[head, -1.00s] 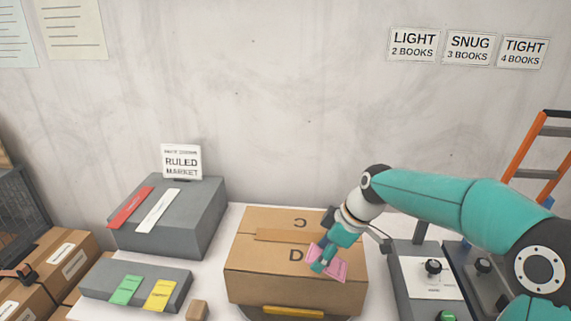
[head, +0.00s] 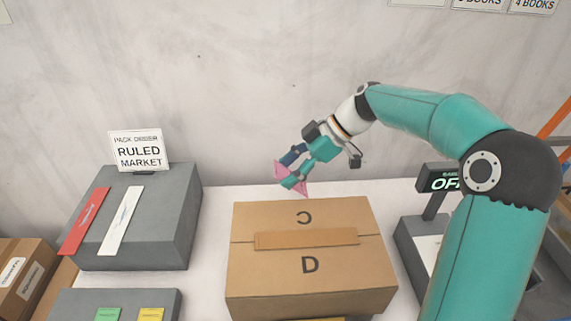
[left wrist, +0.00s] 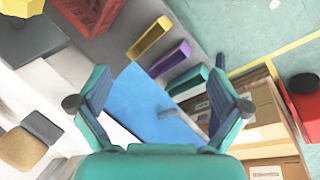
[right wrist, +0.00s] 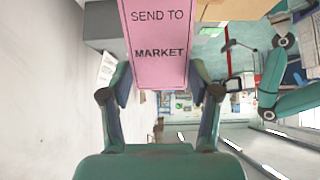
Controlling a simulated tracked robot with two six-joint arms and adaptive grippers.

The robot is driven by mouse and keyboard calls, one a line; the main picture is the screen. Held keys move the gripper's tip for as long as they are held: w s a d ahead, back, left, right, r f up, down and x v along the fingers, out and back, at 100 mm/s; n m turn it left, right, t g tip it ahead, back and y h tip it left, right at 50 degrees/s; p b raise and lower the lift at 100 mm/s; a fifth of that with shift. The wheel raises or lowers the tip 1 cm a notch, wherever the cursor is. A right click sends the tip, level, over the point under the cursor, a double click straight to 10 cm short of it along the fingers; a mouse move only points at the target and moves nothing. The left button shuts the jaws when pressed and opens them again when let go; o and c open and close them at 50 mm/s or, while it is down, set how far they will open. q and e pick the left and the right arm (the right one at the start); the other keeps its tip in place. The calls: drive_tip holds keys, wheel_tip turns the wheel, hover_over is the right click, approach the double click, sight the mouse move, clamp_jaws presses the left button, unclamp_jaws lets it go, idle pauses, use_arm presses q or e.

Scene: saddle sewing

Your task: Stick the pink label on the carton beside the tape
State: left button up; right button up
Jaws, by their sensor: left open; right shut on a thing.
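The carton (head: 270,280) is a brown box marked C and D on top, with a strip of brown tape (head: 306,239) across its middle. The pink label (right wrist: 157,36) reads SEND TO MARKET in the right wrist view, and shows as a small pink piece in the head view (head: 281,171). My right gripper (head: 290,172) is shut on the pink label and holds it behind and above the carton's back edge, apart from the carton. My left gripper (left wrist: 153,104) is open and empty in the left wrist view; it is outside the head view.
A grey block (head: 165,225) at left carries a red strip (head: 84,221), a white strip (head: 120,221) and a RULED MARKET sign (head: 139,151). A lower grey block (head: 72,305) in front holds green and yellow labels.

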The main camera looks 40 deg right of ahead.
drive_tip(key=shift+w+a, duration=0.15)
drive_tip(key=shift+f+b, duration=0.15)
drive_tip(key=shift+b, duration=0.4)
drive_tip(key=b, duration=0.8)
hover_over(288, 213)
wheel_tip(288, 213, down, 7)
drive_tip(key=shift+f, duration=0.2)
drive_tip(key=o, duration=1)
drive_tip(key=w+a+r+p, duration=0.3)
drive_tip(key=a+r, duration=0.1)
drive_tip(key=r, duration=0.1)
drive_tip(key=shift+a, duration=0.3)
idle(0.4)
